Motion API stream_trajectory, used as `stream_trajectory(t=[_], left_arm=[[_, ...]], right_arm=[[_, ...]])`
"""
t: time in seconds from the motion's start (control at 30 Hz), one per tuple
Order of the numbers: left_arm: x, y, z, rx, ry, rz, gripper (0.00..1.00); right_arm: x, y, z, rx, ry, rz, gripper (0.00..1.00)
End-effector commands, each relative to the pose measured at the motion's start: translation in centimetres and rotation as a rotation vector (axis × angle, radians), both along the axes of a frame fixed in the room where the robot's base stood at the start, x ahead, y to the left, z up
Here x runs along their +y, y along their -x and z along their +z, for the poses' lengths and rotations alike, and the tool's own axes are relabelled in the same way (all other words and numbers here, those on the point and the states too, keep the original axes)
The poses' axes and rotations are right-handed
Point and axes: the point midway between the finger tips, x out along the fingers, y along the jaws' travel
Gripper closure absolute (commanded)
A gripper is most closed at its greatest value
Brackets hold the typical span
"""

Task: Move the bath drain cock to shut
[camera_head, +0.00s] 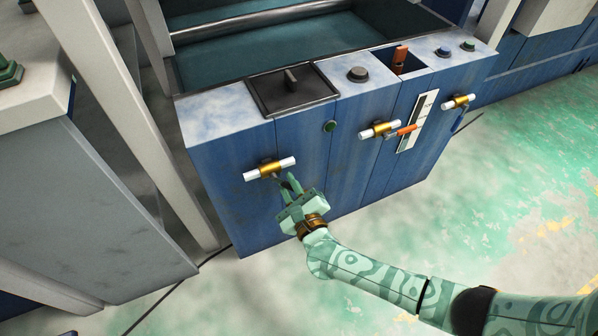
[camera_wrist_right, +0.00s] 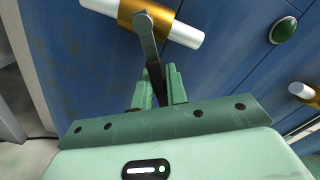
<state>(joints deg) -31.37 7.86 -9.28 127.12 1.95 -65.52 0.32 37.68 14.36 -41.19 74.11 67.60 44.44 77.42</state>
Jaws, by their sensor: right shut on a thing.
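A cock with a brass body (camera_head: 268,169) and white pipe stubs sits at the left of the blue cabinet's front. It also shows at the top of the wrist view (camera_wrist_right: 148,14). Its grey lever (camera_wrist_right: 147,42) with a dark grip hangs down from the body, roughly across the pipe line. My right gripper (camera_head: 286,184) is below this cock. In the wrist view its fingers (camera_wrist_right: 157,88) are shut around the dark end of the lever, and they hide part of the grip. No label is readable, so I cannot tell the cock's name. My left gripper is not in view.
A pale frame post (camera_head: 150,115) stands left. The floor at right is clear.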

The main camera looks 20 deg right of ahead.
Motion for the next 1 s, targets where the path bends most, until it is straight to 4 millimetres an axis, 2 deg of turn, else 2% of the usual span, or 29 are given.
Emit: stream_trajectory(t=[0.3, 0.6, 1.0], left_arm=[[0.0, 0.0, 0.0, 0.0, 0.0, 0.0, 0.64], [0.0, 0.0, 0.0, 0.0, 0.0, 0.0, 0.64], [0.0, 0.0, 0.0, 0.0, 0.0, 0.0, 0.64]], right_arm=[[0.2, 0.1, -0.3, 0.004, -0.026, 0.003, 1.0], [1.8, 0.2, -0.9, 0.014, -0.304, 0.003, 1.0], [2.3, 0.2, -1.0, 0.016, -0.382, 0.003, 1.0]])
